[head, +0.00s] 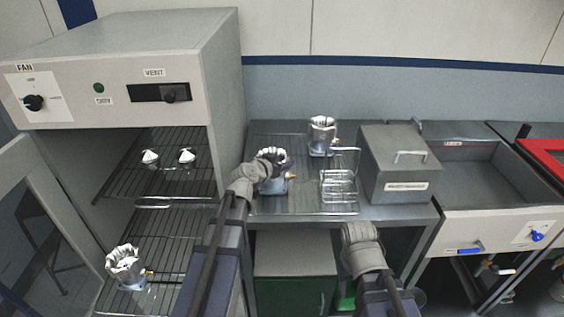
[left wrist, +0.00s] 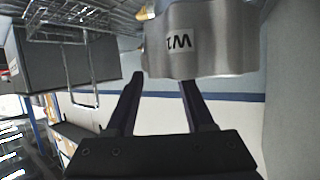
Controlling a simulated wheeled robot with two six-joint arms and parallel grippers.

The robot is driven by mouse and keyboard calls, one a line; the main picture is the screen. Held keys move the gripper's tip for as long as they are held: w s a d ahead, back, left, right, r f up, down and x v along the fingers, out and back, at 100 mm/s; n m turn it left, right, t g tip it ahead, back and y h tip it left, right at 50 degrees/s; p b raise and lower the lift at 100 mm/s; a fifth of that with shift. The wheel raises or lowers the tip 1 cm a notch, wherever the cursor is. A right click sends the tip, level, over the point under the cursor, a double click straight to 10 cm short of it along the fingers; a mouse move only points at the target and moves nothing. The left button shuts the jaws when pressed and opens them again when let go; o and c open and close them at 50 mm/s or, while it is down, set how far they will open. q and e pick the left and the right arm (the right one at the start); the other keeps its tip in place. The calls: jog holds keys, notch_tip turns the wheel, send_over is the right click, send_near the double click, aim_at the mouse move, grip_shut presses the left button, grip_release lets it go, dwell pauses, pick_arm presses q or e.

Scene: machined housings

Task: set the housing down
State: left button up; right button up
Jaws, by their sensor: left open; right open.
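A shiny machined housing (head: 274,182) stands upright on the wire shelf of the bench, with a brass-coloured fitting at its right side. My left gripper (head: 258,170) is right beside it, partly covering it from the left. In the left wrist view the open fingers (left wrist: 162,82) reach up to the large metal housing (left wrist: 215,55), which carries a white label seen upside down. I cannot tell whether the fingers touch it. A second housing (head: 322,135) stands at the back of the bench, and a third (head: 125,268) on the lower left rack. My right gripper (head: 361,240) is in front of the bench, empty.
An open cabinet (head: 225,90) with wire racks stands at left; two small silver-white parts (head: 150,158) (head: 187,157) sit on its upper rack. A wire basket (head: 339,187) and a lidded grey metal box (head: 398,170) stand right of the housing. A sink (head: 480,170) lies further right.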

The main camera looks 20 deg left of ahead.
pick_arm(q)
jog(key=shift+r, duration=0.15)
jog(key=p+v, duration=0.4)
jog(key=v, duration=0.8)
jog(key=shift+p, duration=0.35)
jog(key=s+d+f+m+g+h, duration=0.1)
jog(key=s+d+f+g, duration=0.25)
jog(key=d, duration=0.35)
jog(key=s+d+f+m+g+h, duration=0.1)
jog(key=s+d+f+g, duration=0.2)
jog(key=d+f, duration=0.3)
jog(key=s+d+f+g+y, duration=0.2)
jog(key=s+g+y, duration=0.1)
jog(key=s, duration=0.4)
jog(key=s+d+f+n+g+y, duration=0.1)
jog(key=s+d+f+g+y, duration=0.1)
jog(key=s, duration=0.5)
jog(key=shift+d+g+y, duration=0.6)
jog(key=shift+g+y, duration=0.2)
jog(key=shift+g, duration=0.25)
